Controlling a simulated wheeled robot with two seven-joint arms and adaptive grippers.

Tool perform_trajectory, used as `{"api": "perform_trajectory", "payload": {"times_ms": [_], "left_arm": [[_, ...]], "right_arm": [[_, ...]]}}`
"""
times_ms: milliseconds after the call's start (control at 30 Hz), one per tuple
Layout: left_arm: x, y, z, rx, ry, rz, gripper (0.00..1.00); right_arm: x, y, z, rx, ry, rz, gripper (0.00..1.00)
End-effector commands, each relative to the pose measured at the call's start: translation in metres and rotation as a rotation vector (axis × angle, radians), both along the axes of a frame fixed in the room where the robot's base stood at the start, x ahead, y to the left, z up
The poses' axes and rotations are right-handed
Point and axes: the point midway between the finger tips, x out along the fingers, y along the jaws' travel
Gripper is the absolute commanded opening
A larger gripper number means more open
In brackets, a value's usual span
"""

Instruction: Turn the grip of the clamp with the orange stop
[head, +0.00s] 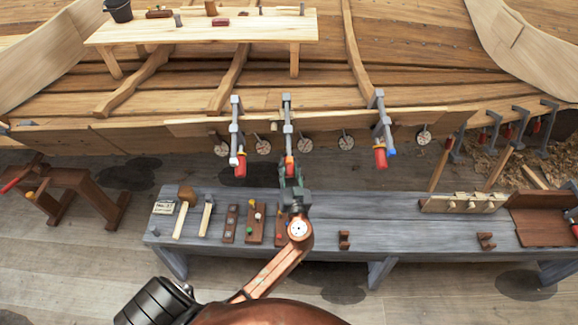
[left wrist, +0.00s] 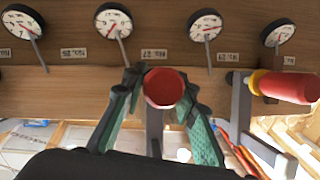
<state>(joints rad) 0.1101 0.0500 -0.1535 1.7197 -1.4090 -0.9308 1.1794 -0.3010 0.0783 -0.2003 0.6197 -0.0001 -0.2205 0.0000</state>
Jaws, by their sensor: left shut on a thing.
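The clamp with the orange stop (head: 289,160) is the middle of three clamps on the hull plank in the head view. My left gripper (head: 291,180) is at its lower end. In the left wrist view its green fingers (left wrist: 160,105) are shut on the round red grip (left wrist: 164,88), seen end-on between them. The orange stop is hidden there behind the grip. My right gripper is not in view.
A clamp with a yellow stop (left wrist: 256,82) and red grip is beside my gripper. A blue-stop clamp (head: 391,153) hangs at right. Round dials (left wrist: 114,20) line the plank. The grey workbench (head: 375,207) below carries mallets, blocks and racks.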

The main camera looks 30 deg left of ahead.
Motion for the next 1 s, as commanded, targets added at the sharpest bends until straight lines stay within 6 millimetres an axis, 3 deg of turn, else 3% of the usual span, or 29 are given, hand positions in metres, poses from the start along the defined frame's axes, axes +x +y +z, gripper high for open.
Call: {"api": "perform_trajectory", "payload": {"times_ms": [267, 1000], "left_arm": [[0.001, -0.001, -0.004, 0.107, 0.084, 0.058, 0.02], [0.001, -0.001, -0.006, 0.623, 0.473, 0.317, 0.02]], "right_arm": [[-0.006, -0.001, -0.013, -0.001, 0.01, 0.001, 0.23], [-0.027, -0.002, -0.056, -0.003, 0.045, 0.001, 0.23]]}}
